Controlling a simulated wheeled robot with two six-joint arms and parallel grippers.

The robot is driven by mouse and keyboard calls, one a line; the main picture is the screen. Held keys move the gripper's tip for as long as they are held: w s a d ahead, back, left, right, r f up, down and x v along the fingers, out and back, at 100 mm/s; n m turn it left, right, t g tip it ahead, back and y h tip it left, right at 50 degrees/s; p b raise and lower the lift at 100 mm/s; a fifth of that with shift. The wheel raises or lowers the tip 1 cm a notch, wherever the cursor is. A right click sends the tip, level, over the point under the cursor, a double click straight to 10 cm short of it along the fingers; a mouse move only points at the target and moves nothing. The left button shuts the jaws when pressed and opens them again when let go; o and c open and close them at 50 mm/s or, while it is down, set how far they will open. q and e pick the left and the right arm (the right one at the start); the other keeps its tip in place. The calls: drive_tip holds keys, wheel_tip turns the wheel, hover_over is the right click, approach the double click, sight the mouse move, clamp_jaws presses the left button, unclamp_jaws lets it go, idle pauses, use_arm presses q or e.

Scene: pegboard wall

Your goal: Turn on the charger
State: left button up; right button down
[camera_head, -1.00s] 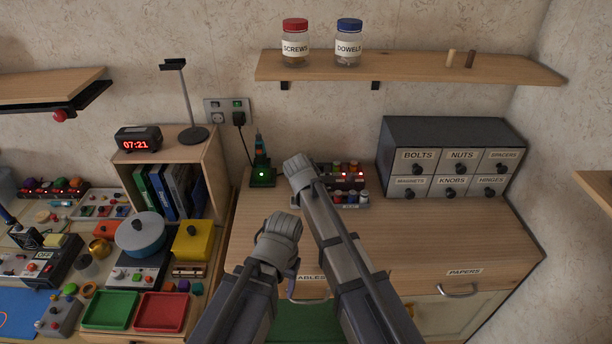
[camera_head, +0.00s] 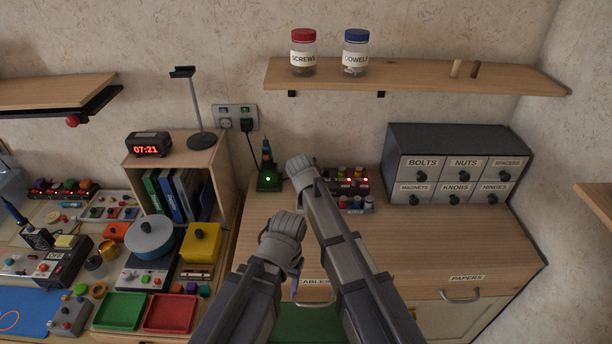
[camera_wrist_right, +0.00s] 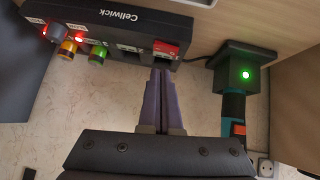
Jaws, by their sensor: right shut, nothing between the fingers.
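The charger is a dark box marked Cellwick (camera_wrist_right: 112,16), with red lights, several coloured cells and a red switch-like piece (camera_wrist_right: 166,48) on its face. In the head view the charger (camera_head: 360,186) stands on the cabinet top against the wall, partly hidden by my right arm. My right gripper (camera_wrist_right: 160,76) is shut and empty, its purple fingertips close to the red piece; I cannot tell whether they touch. The head view hides those fingers behind my wrist. My left gripper (camera_head: 295,284) hangs near the cabinet's front edge, mostly hidden by its own wrist.
A teal and black tool stands on a dock with a green light (camera_head: 268,180), left of the charger. A drawer unit (camera_head: 455,137) stands right. A shelf (camera_head: 415,76) with jars hangs above. The cabinet top (camera_head: 430,240) is clear in front of the drawers.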

drive_tip(key=d+r+p+v, duration=0.1)
drive_tip(key=d+p+v, duration=0.1)
drive_tip(key=p+v, duration=0.5)
drive_tip(key=v, duration=0.3)
drive_tip(key=shift+r+p, duration=0.3)
drive_tip(key=shift+p, duration=0.05)
drive_tip(key=shift+a, duration=0.1)
drive_tip(key=s+d+f+g+y, duration=0.1)
drive_tip(key=s+d+f+g, duration=0.25)
drive_tip(key=s+d, duration=0.6)
drive_tip(key=s+d+f+g, duration=0.3)
drive_tip(key=s+d+g, duration=0.25)
drive_tip(key=s, duration=0.75)
drive_tip(key=s+a+n, duration=0.1)
drive_tip(key=s+a, duration=0.2)
drive_tip(key=a, duration=0.2)
drive_tip(key=s+a+n+h, duration=0.1)
drive_tip(key=s+a+n, duration=0.1)
drive_tip(key=a, duration=0.3)
drive_tip(key=shift+s+a, duration=0.35)
drive_tip(key=shift+a, duration=0.05)
